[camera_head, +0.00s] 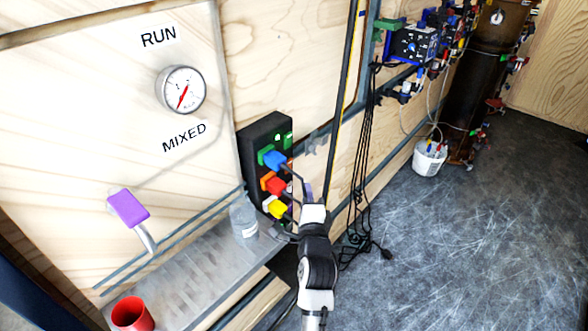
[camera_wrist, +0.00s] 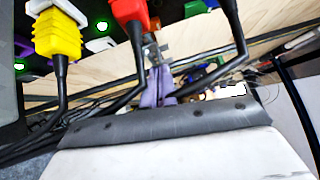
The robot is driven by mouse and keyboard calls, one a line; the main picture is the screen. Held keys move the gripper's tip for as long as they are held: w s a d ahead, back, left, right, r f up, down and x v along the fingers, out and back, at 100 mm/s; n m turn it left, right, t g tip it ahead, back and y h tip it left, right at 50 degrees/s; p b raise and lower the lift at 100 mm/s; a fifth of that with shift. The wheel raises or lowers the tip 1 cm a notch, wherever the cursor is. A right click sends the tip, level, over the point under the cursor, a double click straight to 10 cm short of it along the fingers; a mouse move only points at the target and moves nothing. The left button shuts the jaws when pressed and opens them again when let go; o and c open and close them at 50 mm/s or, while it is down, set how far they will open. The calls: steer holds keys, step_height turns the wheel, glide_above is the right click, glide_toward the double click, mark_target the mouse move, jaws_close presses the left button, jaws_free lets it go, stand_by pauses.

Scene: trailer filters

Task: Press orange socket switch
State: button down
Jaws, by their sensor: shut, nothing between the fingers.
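A black socket box (camera_head: 258,138) is on the wooden wall with green, orange and white sockets in a column. The orange socket (camera_head: 266,181) holds a red plug (camera_head: 276,187), which also shows at the top of the wrist view (camera_wrist: 130,12). Small green lit switches show in the wrist view, one (camera_wrist: 102,26) between the yellow and red plugs. I cannot tell which belongs to the orange socket; in the head view plugs and cables cover that area. My gripper (camera_head: 308,191) is shut and empty, right of the plugs. Its purple fingers (camera_wrist: 158,85) point toward the box among cables.
A blue plug (camera_head: 274,160) and a yellow plug (camera_head: 278,208) sit above and below the red one. Black cables hang close around my fingers. A clear bottle (camera_head: 243,218) and red cup (camera_head: 132,314) stand on the metal shelf (camera_head: 190,275). Floor at right is open.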

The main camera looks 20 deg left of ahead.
mark_target(292, 161)
steer(key=w+a+p, duration=0.2)
steer(key=w+a, duration=0.3)
steer(key=shift+w+a+r+p, duration=0.15)
steer(key=shift+a+r+p, duration=0.15)
steer(key=shift+r+p, duration=0.1)
steer(key=shift+r, duration=0.1)
steer(key=shift+w+a+r, duration=0.1)
steer(key=shift+a+r, duration=0.05)
steer(key=shift+a, duration=0.05)
steer(key=shift+d, duration=0.1)
